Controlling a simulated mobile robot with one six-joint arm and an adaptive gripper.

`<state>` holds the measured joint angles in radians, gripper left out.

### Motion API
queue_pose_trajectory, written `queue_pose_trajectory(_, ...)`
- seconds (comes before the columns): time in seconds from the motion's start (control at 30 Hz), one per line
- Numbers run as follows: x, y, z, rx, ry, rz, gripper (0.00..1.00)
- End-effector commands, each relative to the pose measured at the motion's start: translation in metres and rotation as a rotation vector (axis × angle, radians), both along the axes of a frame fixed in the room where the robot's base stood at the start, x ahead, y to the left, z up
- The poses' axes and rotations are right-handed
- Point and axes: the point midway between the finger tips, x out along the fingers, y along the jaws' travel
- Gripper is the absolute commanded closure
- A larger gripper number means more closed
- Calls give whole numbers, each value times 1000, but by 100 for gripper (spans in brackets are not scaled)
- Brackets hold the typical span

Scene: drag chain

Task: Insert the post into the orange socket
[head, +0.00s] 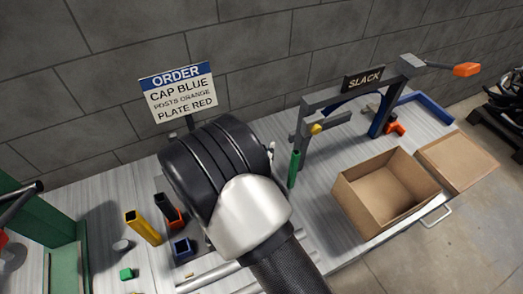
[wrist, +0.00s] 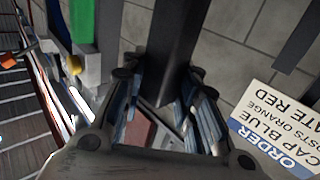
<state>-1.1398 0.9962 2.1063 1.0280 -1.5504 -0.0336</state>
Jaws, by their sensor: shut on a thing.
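My gripper (wrist: 168,115) is shut on a dark grey post (wrist: 172,50) in the wrist view. The post runs from between the fingers to the top edge, and its far end is out of view. In the head view my arm's black and silver wrist hides the gripper and the held post. A small orange-red socket-like piece (head: 176,220) stands left of my wrist in the head view, with a dark upright post (head: 164,207) at it; I cannot tell whether that post is inside it. Another orange piece (head: 396,127) lies by the blue upright at the right.
A yellow post (head: 142,228), a blue socket (head: 182,250) and a green piece (head: 127,273) are at the left. The ORDER sign (head: 180,95) stands behind. A green post (head: 294,168) is at the SLACK frame (head: 318,106). An open cardboard box (head: 360,205) is at the right.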

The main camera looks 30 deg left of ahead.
Motion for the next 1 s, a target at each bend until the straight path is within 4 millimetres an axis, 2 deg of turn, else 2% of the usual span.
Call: queue_pose_trajectory(1.0,0,0,-26,0,-1,0,100)
